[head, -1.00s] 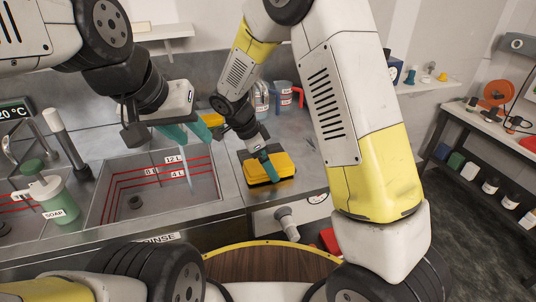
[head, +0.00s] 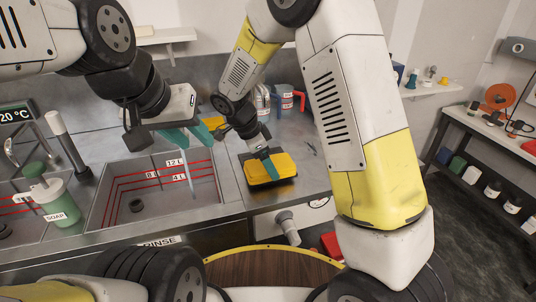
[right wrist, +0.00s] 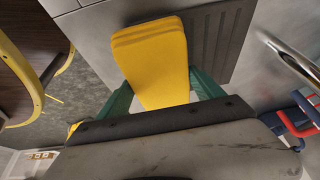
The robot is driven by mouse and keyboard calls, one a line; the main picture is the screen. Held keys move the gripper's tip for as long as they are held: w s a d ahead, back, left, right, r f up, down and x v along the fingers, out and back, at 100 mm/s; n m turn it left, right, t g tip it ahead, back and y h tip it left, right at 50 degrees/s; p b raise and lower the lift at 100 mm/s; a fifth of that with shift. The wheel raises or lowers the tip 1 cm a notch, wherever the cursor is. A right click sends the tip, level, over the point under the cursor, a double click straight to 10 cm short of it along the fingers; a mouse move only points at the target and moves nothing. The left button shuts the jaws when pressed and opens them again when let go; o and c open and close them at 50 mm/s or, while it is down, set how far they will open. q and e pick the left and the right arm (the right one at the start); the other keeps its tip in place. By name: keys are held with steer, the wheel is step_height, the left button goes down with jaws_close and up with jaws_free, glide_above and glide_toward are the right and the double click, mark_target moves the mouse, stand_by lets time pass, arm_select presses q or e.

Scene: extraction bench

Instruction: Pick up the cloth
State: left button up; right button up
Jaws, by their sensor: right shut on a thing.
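The yellow folded cloth (head: 284,166) lies on a dark ribbed mat on the steel counter, right of the rinse sink. In the right wrist view the layered cloth (right wrist: 152,58) is between the two green fingers of my right gripper (right wrist: 166,94). My right gripper (head: 270,170) comes down on the cloth from above and is shut on it. The cloth appears to be still at the mat, with no clear gap beneath it. My left gripper (head: 188,135) is above the back of the rinse sink, its teal fingers apart and empty.
The rinse sink (head: 150,190) has red level lines. A green soap bottle (head: 60,207) stands on its left rim. Jugs with red and blue handles (head: 286,97) stand behind the cloth. Another yellow item (head: 218,128) is partly hidden behind my left gripper. Dark shelving (head: 480,150) stands at right.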

step_height(320, 180, up, 2)
steer(key=shift+r, duration=0.25)
steer(key=s+d, duration=0.2)
steer(key=s, duration=0.5)
steer(key=s+d+r, duration=0.1)
steer(key=s+d, duration=0.1)
steer(key=s, duration=0.6)
steer(key=shift+s+d+r, duration=0.15)
steer(key=shift+s+d, duration=0.05)
steer(key=shift+d, duration=0.05)
